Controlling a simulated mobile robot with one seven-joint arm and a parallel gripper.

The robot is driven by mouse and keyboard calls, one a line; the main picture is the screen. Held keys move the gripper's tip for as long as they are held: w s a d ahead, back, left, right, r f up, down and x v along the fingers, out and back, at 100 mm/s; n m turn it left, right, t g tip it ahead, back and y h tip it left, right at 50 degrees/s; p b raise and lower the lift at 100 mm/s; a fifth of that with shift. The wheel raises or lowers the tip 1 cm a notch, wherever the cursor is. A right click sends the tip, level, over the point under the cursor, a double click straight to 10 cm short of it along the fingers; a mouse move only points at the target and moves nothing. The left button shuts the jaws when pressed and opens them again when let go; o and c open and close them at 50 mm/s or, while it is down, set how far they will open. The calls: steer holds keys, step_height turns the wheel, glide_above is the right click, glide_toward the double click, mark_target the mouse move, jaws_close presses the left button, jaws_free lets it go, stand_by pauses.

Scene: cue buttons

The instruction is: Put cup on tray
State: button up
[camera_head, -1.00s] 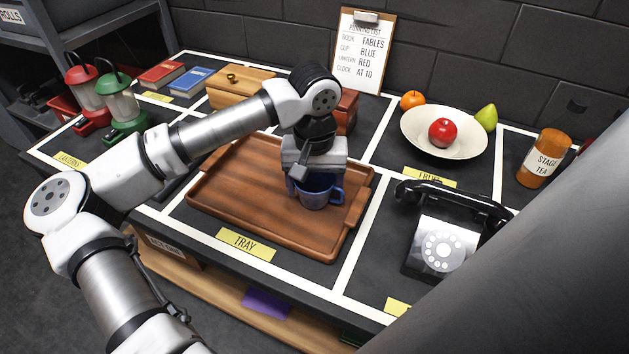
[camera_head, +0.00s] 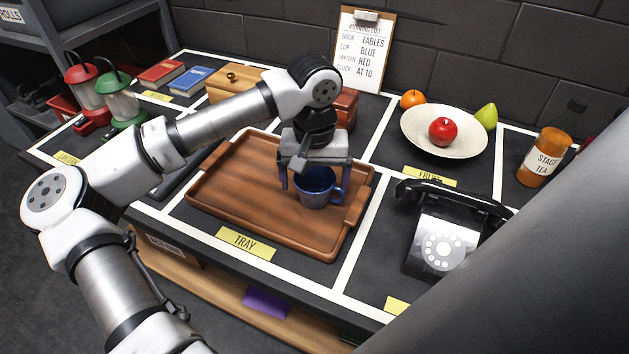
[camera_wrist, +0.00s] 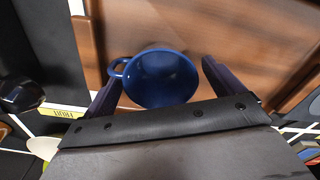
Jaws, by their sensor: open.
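The blue cup (camera_head: 319,189) stands upright on the right part of the brown wooden tray (camera_head: 226,205), with its handle to the right in the head view. In the wrist view the cup (camera_wrist: 165,79) shows its open, empty inside, and the tray (camera_wrist: 240,35) spreads beneath it. My gripper (camera_head: 311,185) is open above the tray, its fingers apart on either side of the cup. In the wrist view there is a gap between the cup and the right finger; the left finger is close to the handle side, and I cannot tell whether it touches.
A black telephone (camera_head: 447,228) stands right of the tray. A plate (camera_head: 415,135) with a red apple is behind it. Red and green lanterns (camera_head: 122,105) stand at the far left. A clipboard (camera_head: 360,52) leans on the back wall, and a wooden box (camera_head: 236,85) sits behind the tray.

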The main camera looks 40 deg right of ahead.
step_height(320, 180, up, 11)
steer(key=shift+b, duration=0.45)
steer(key=shift+s, duration=0.1)
